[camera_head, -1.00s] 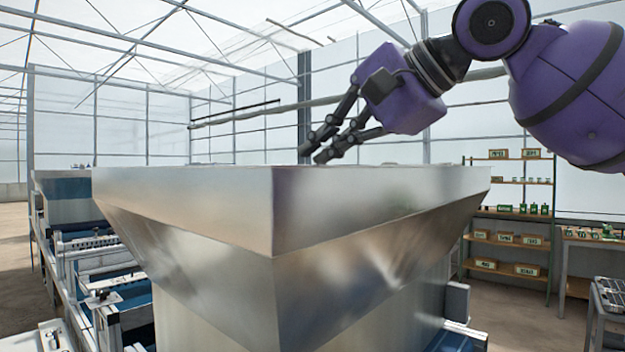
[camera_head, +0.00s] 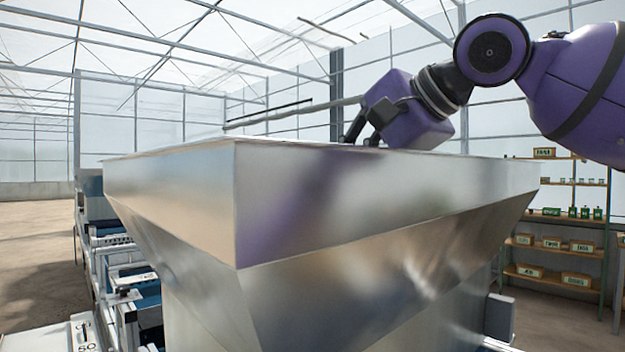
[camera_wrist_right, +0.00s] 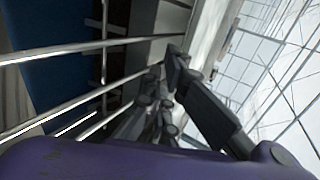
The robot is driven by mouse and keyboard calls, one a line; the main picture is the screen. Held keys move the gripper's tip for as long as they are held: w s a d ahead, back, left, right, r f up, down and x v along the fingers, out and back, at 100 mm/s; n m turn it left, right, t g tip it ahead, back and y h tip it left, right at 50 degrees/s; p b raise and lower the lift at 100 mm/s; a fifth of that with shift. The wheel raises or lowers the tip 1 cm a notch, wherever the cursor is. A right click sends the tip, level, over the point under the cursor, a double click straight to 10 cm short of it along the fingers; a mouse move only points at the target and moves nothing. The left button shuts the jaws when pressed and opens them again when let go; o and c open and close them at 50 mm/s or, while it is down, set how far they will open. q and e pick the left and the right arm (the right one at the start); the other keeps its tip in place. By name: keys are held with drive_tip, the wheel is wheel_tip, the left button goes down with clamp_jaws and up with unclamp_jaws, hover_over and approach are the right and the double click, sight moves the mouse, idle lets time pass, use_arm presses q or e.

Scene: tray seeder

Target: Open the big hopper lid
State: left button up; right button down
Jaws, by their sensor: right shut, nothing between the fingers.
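The big metal hopper (camera_head: 330,205) fills the middle of the head view, with its upper rim seen almost edge-on. Its lid cannot be made out from this low angle; only a thin top edge shows. My right gripper (camera_head: 361,130) is at the top of the hopper, toward its far side, pointing down and left. Its fingertips are hidden behind the rim, so contact cannot be told. In the right wrist view the dark fingers of my right gripper (camera_wrist_right: 166,85) are shut with nothing held, beside a pale edge. My left gripper is not in view.
Seeder machinery with blue parts (camera_head: 140,290) runs behind the hopper on the left. A shelf (camera_head: 560,235) with boxes and small pots stands at the right. Bare floor (camera_head: 35,235) lies at the far left.

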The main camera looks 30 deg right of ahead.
drive_tip(key=x, duration=0.5)
drive_tip(key=shift+w+r+b, duration=0.25)
drive_tip(key=shift+r+b, duration=0.1)
drive_tip(key=shift+r, duration=0.05)
drive_tip(key=shift+w+a+r, duration=0.2)
drive_tip(key=shift+w+a, duration=0.05)
drive_tip(key=shift+w, duration=0.45)
